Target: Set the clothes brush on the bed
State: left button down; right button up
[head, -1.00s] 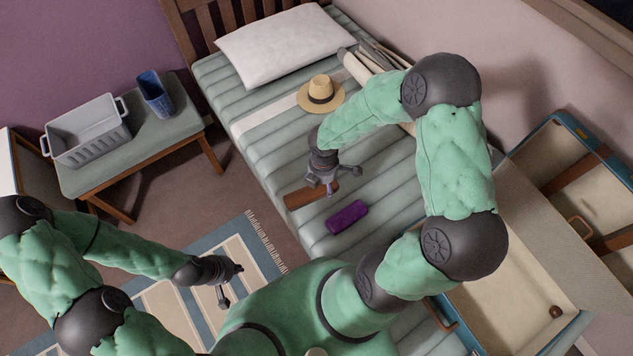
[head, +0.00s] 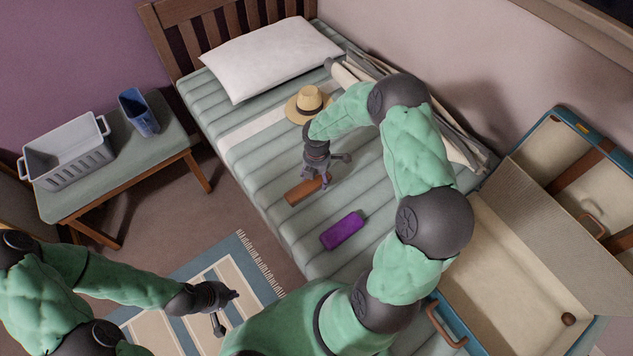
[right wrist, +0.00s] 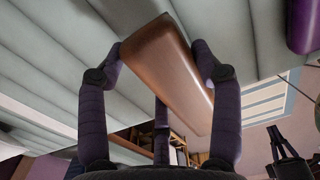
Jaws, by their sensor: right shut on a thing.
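The clothes brush (head: 303,191) is a brown wooden block over the bed's near-left part. My right gripper (head: 323,180) is shut on it; in the right wrist view the fingers press on both sides of the brush (right wrist: 163,72). The brush is at or close above the mattress; I cannot tell whether it touches. Its bristles are not visible. The bed (head: 262,170) has a pale green ribbed cover. My left gripper (head: 226,308) is away from the bed, over the striped rug; its jaw state is unclear.
A purple box-like item (head: 343,230) lies on the bed near the brush. A straw hat (head: 309,103) and a white pillow (head: 270,58) lie farther up. An open suitcase (head: 500,290) is at right.

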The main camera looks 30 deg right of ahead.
aim_at(317, 180)
jog(key=shift+w+d+f, duration=0.35)
jog(key=shift+w+f, duration=0.15)
jog(key=shift+f, duration=0.15)
jog(key=shift+w+f+b, duration=0.15)
jog(key=shift+f+b, duration=1.2)
jog(key=shift+f, duration=0.25)
jog(key=shift+f, duration=0.15)
jog(key=shift+f, duration=0.1)
jog(key=o, duration=1.2)
jog(key=shift+c, duration=0.2)
notch_tip(317, 180, up, 12)
jog(key=p, duration=0.5)
jog(key=shift+r+p, duration=0.25)
jog(key=shift+p, duration=0.05)
